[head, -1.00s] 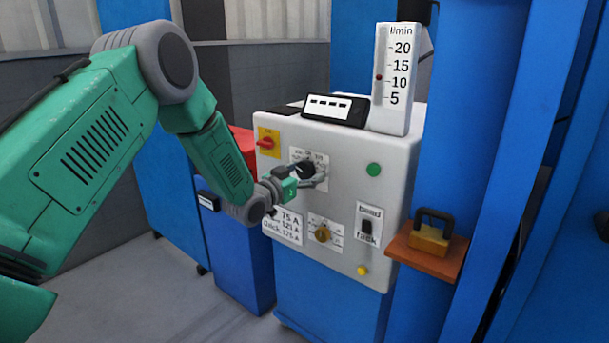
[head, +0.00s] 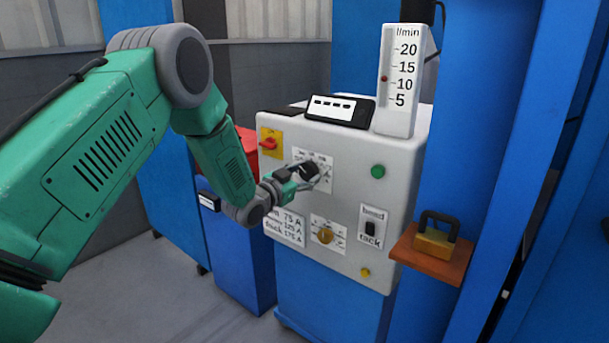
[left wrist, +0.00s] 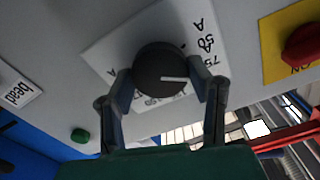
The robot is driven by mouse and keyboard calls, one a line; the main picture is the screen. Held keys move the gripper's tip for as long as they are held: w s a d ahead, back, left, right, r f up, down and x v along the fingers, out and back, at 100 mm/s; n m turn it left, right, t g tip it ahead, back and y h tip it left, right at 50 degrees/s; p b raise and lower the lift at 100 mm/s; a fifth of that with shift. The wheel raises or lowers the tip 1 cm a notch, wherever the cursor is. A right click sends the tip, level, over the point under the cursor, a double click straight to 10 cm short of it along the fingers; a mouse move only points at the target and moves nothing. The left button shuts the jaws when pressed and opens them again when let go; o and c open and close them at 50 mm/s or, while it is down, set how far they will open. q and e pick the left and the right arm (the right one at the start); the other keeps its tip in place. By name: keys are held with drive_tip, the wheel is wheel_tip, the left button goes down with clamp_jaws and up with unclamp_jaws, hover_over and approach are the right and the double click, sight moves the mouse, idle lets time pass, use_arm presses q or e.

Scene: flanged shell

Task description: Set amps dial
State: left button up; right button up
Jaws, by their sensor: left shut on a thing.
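The amps dial (head: 308,170) is a round black knob on a white scale plate on the front of the grey machine panel. In the left wrist view the dial (left wrist: 162,70) shows a white pointer line, and "50", "75" and "A" are legible on the plate (left wrist: 112,45) around it. My left gripper (head: 304,175) is at the dial in the head view. In the left wrist view the fingers of my left gripper (left wrist: 163,88) are shut on the dial from both sides. The fingers hide part of the scale. My right gripper is not in view.
A red switch (head: 268,143) on a yellow plate is left of the dial. A padlock (head: 433,241) sits on an orange shelf (head: 428,262) at right.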

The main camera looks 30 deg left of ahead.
use_arm(q)
drive_tip(key=m, duration=0.2)
drive_tip(key=shift+s+f+m, duration=0.1)
drive_tip(key=shift+f+m, duration=0.1)
drive_tip(key=shift+m, duration=0.2)
drive_tip(key=m, duration=0.2)
drive_tip(key=shift+m, duration=0.4)
drive_tip(key=m+b, duration=0.1)
drive_tip(key=m, duration=0.4)
drive_tip(key=shift+f+m, duration=0.15)
drive_tip(key=shift+m, duration=0.15)
drive_tip(key=o, duration=1.1)
drive_tip(key=shift+o, duration=0.2)
drive_tip(key=shift+s, duration=0.1)
